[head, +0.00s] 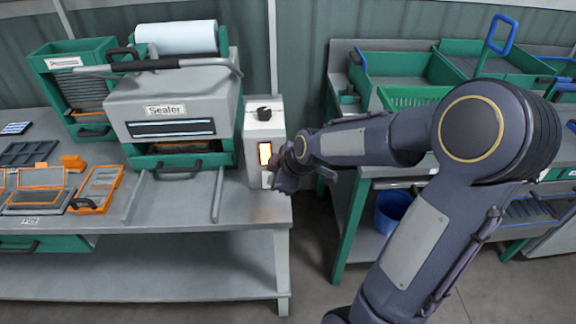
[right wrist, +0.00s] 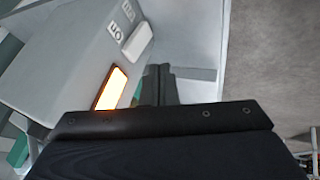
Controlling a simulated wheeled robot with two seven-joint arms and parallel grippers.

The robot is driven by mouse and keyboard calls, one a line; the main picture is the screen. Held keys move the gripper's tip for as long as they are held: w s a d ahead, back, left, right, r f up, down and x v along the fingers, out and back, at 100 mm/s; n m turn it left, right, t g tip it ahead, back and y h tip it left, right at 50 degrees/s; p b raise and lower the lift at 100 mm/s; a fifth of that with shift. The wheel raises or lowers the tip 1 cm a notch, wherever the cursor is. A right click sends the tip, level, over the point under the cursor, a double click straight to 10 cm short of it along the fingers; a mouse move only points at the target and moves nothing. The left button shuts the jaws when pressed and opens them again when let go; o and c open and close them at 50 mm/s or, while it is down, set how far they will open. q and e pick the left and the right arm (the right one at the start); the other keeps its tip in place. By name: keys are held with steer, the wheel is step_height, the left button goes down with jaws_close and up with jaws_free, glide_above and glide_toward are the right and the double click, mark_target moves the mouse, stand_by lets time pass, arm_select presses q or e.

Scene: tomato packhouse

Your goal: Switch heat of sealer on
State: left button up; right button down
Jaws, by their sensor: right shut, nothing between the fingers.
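The sealer (head: 170,100) is a grey machine with a green base and a label reading "Sealer", on the bench at the left. To its right stands a grey control box (head: 262,130) with a black knob (head: 264,114) on top. A switch on its front glows orange (head: 265,153); the glowing switch also shows in the right wrist view (right wrist: 111,88). My right gripper (head: 276,182) is shut and empty, close beside the control box front near the glowing switch. In the right wrist view its fingers (right wrist: 158,85) are beside the box; contact cannot be told. My left gripper is not in view.
An orange tray (head: 98,188) and other orange frames lie on the bench (head: 255,212) left of the sealer. A second bench with green crates (head: 405,70) stands at the right, with a blue bucket (head: 392,212) below. A gap of floor separates the benches.

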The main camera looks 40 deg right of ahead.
steer(key=w+v, duration=0.1)
steer(key=v, duration=0.6)
steer(key=shift+d+r, duration=0.45)
steer(key=shift+r, duration=0.1)
steer(key=shift+s, duration=0.1)
